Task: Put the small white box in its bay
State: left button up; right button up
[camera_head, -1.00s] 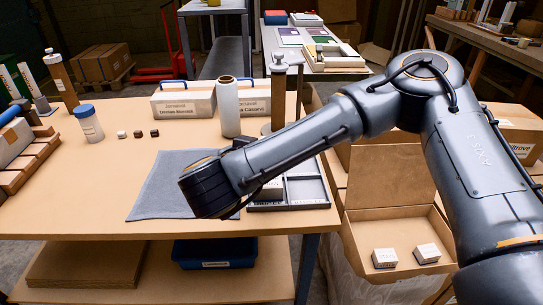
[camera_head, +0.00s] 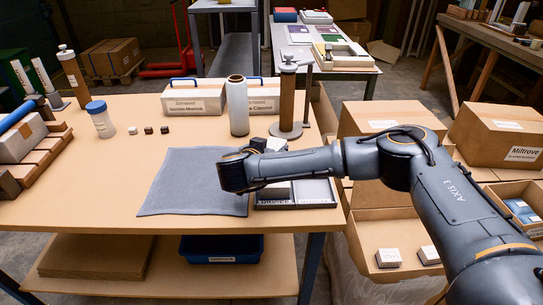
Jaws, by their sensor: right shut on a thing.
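A shallow grey tray (camera_head: 318,193) with compartments lies at the table's right front edge. My right gripper (camera_head: 270,183) is shut on this box. My arm hides most of the gripper, and I cannot tell whether the box rests on the compartment floor. My left gripper is out of view.
A grey cloth (camera_head: 185,185) lies left of the tray. A white roll (camera_head: 237,106) and a post on a round base (camera_head: 286,131) stand behind. An open carton (camera_head: 402,278) with two small white boxes is at the right.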

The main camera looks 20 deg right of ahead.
notch_tip(320, 180, down, 3)
jog(key=shift+w+f, duration=0.1)
jog(key=shift+w, duration=0.05)
jog(key=shift+f, duration=0.2)
jog(key=o, duration=1.4)
jog(key=shift+r, duration=0.1)
